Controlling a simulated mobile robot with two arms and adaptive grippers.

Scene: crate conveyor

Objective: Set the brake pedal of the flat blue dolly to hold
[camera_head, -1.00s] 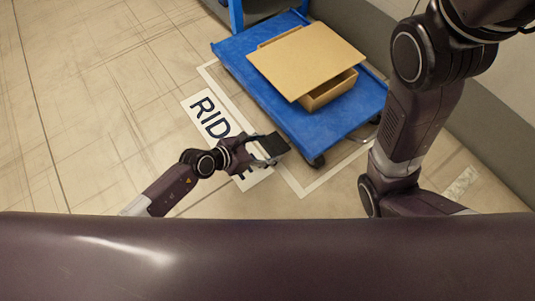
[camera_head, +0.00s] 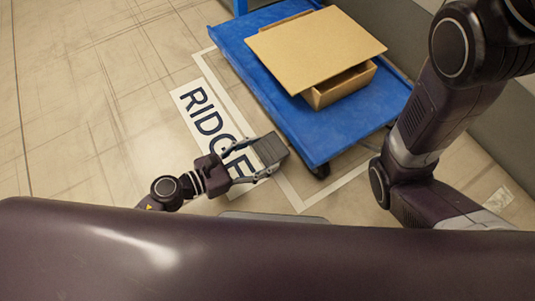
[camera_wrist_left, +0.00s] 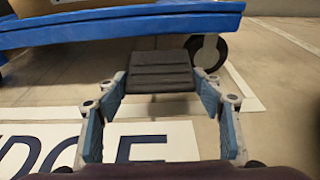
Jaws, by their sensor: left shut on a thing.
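The flat blue dolly (camera_head: 320,140) stands at upper right in the head view. Its blue deck edge (camera_wrist_left: 100,30) crosses the top of the left wrist view. The brake pedal (camera_head: 270,149), a dark grey ridged pad, sits beside the dolly's near left corner. It shows large and nearly level in the left wrist view (camera_wrist_left: 160,70), just below the deck edge. My left gripper (camera_head: 262,158) is shut on the pedal, one finger at each side. The pedal's link to the dolly is hidden. My right gripper is out of view; only its arm shows.
A cardboard box (camera_head: 340,88) with a flat brown board (camera_head: 315,48) lies on the deck. A dark caster (camera_wrist_left: 207,50) is right behind the pedal. White floor lines (camera_head: 288,192) and a lettered floor panel (camera_head: 212,125) lie beside the dolly. Floor at left is clear.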

